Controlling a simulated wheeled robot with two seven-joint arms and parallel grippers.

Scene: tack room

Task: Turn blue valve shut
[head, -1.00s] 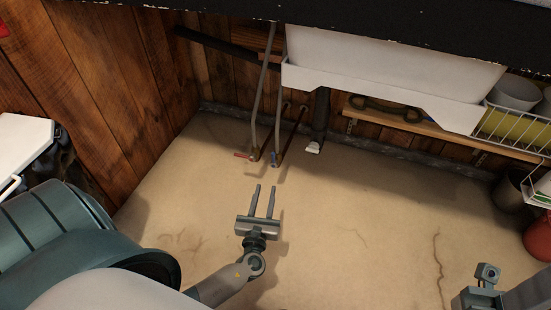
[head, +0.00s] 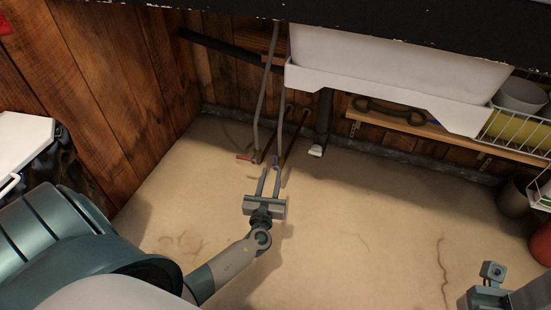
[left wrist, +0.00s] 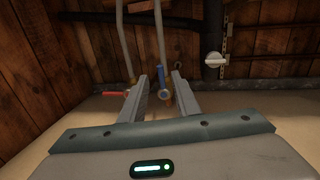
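The blue valve handle (left wrist: 161,76) stands upright in the left wrist view, between my two open finger tips and just beyond them. In the head view the blue valve (head: 277,164) is small and partly covered by a fingertip. It sits at the lower end of a grey hose. My left gripper (head: 269,174) is open and empty, its fingers pointing at the valve; its fingers also show in the left wrist view (left wrist: 161,90). Whether a finger touches the handle I cannot tell.
A red valve handle (head: 244,158) lies sideways just left of the blue one, by another hose. A white sink (head: 395,70) hangs above, with a dark drain pipe (head: 322,120) to the right. A wooden shelf (head: 440,130) runs along the wall. The floor in front is clear.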

